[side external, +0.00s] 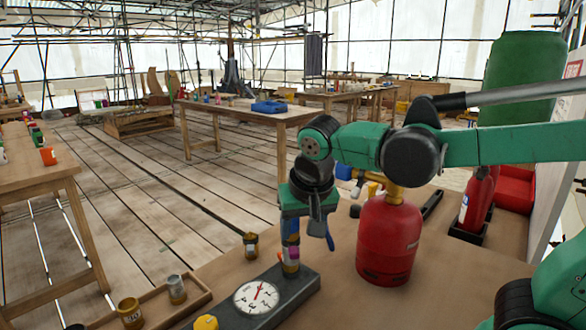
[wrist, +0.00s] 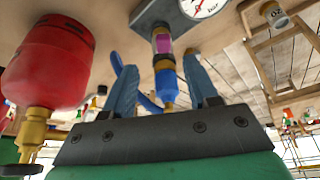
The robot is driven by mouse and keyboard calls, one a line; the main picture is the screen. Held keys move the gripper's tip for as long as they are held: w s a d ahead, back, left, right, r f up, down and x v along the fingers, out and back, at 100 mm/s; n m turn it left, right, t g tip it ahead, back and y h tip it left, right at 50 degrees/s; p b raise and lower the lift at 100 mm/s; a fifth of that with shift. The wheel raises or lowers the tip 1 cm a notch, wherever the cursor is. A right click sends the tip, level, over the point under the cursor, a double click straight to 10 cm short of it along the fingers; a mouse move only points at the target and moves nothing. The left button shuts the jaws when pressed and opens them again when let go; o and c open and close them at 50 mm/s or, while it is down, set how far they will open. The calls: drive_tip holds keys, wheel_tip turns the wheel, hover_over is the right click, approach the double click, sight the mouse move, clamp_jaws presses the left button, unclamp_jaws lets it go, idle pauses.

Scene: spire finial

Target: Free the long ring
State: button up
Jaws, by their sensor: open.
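My gripper (side external: 312,218) is pointing down over an upright column on a dark base with a pressure dial (side external: 257,298). The column (side external: 291,252) shows blue, orange and pink bands in the side view. In the wrist view, my gripper (wrist: 160,62) is open, with one finger on each side of this column. There the column has a clear section with pink inside (wrist: 161,43), a gold collar (wrist: 164,62) and a blue end with a small gold tip (wrist: 167,88). Both fingers appear apart from it. I cannot tell which part is the long ring.
A red gas cylinder (side external: 387,243) with a brass valve stands close to the right of the column. A wooden tray (side external: 190,305) with small cans lies at front left. A small brown jar (side external: 251,245) stands behind the base. A blue curved piece (wrist: 118,66) shows beside the left finger.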

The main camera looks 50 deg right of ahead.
drive_tip(key=shift+s+a+f+n+t+y, duration=0.1)
drive_tip(key=shift+s+f+n+t+y, duration=0.45)
drive_tip(key=shift+n, duration=0.55)
drive_tip(key=shift+s+a+f+n+t+y, duration=0.1)
drive_tip(key=shift+s+f+n+t+y, duration=0.4)
drive_tip(key=shift+n, duration=0.6)
drive_tip(key=shift+s+a+f+n+t+y, duration=0.1)
drive_tip(key=shift+s+f+n+t+y, duration=0.2)
drive_tip(key=shift+s+n+t, duration=0.6)
